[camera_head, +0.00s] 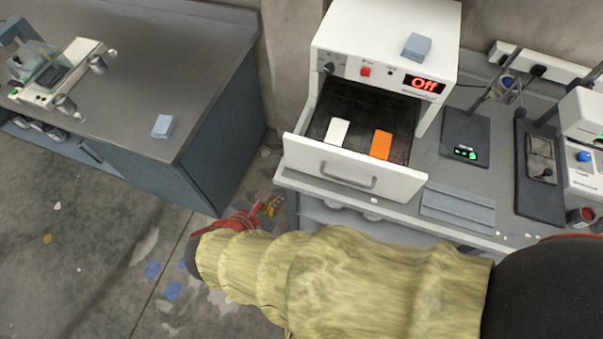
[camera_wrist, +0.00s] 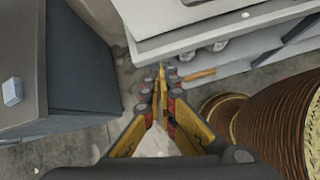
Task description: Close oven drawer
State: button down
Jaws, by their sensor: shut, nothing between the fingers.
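The white oven (camera_head: 385,40) stands on the grey bench at the upper middle of the head view, its display reading "Off". Its drawer (camera_head: 318,158) is pulled out toward me, with a grey bar handle (camera_head: 347,176) on the front. In the drawer lie a white panel (camera_head: 337,131) and an orange panel (camera_head: 381,144). My gripper (camera_head: 272,205) is below and left of the drawer front, over the floor gap between the benches, apart from the drawer. In the wrist view my gripper (camera_wrist: 161,72) is shut and empty, its tips near the bench edge.
A dark grey bench (camera_head: 190,70) on the left carries a small device (camera_head: 60,75) and a blue block (camera_head: 163,126). Another blue block (camera_head: 416,46) lies on the oven. Stands and a white instrument (camera_head: 585,150) crowd the right. Floor is open at lower left.

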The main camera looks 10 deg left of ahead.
aim_at(314, 111)
jog(key=shift+w+a+f+n+t+b, duration=0.15)
jog(key=shift+w+f+n+b, duration=0.6)
jog(key=shift+w, duration=1.4)
jog(key=shift+w+d+f+n+t+b, duration=0.1)
jog(key=shift+w+f+n+t+b, duration=0.25)
jog(key=shift+w+f, duration=1.2)
jog(key=shift+w+a+f+n+b, duration=0.1)
jog(key=shift+w+f+n+b, duration=0.4)
jog(key=shift+w, duration=2.2)
jog(key=shift+r, duration=0.15)
jog(key=w, duration=0.7)
jog(key=w+d+p, duration=0.1)
jog(key=w, duration=0.7)
jog(key=w+d, duration=0.1)
jog(key=w, duration=0.6)
jog(key=shift+w, duration=1)
jog(key=shift+r, duration=0.1)
